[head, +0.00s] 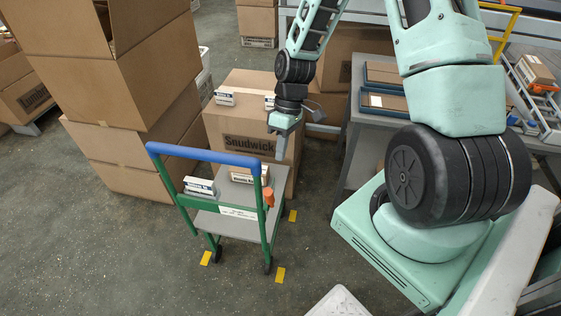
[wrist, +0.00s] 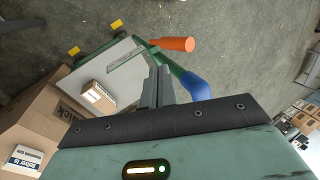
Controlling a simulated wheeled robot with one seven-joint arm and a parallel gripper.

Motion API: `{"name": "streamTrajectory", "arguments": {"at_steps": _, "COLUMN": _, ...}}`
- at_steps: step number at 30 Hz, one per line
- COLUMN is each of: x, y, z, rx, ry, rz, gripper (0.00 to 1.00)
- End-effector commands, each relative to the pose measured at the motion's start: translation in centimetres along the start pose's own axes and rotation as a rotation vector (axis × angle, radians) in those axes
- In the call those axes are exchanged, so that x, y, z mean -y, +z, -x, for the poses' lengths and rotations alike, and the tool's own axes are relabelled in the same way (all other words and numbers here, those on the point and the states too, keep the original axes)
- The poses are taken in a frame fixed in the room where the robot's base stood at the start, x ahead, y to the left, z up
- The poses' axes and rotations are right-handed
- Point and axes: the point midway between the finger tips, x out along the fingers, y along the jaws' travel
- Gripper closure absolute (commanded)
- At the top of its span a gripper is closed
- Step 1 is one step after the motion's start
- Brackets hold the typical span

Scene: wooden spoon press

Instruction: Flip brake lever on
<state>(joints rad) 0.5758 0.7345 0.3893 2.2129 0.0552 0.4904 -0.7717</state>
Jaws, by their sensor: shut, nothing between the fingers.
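The green cart (head: 184,202) with a blue handle bar (head: 205,155) stands on the floor; in the wrist view its blue bar (wrist: 195,87) shows at the right. The orange brake lever (head: 268,197) sits on the cart's right post. In the wrist view the lever (wrist: 178,44) sticks out sideways from the green frame, just beyond my fingertips. My gripper (head: 280,158) points down above and a little right of the lever; its shut fingers (wrist: 157,72) show nothing between them. They appear apart from the lever, though the exact gap is hard to tell.
Small boxes (head: 200,187) lie on the cart. A large cardboard box (head: 230,120) stands close behind it, and stacked boxes (head: 140,90) rise at the left. A grey table (head: 357,140) stands at the right. Yellow marks (head: 280,274) surround the cart; the front floor is clear.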

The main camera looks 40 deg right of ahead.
Motion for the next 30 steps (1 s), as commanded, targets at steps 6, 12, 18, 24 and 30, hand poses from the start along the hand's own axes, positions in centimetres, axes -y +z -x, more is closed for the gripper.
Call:
{"name": "streamTrajectory", "arguments": {"at_steps": 6, "x": 0.8, "y": 0.2, "z": 2.9, "rx": -0.002, "ry": 0.002, "rz": -0.001, "gripper": 1.00}}
{"name": "streamTrajectory", "arguments": {"at_steps": 12, "x": 1.1, "y": 0.2, "z": 3.6, "rx": 0.000, "ry": 0.000, "rz": 0.000, "gripper": 1.00}}
{"name": "streamTrajectory", "arguments": {"at_steps": 18, "x": 1.1, "y": 0.2, "z": 3.6, "rx": 0.000, "ry": -0.001, "rz": 0.000, "gripper": 1.00}}
{"name": "streamTrajectory", "arguments": {"at_steps": 24, "x": 0.8, "y": 0.4, "z": 3.5, "rx": 0.002, "ry": -0.014, "rz": 0.023, "gripper": 1.00}}
{"name": "streamTrajectory", "arguments": {"at_steps": 30, "x": -0.2, "y": 0.7, "z": 2.9, "rx": -0.013, "ry": -0.083, "rz": 0.175, "gripper": 1.00}}
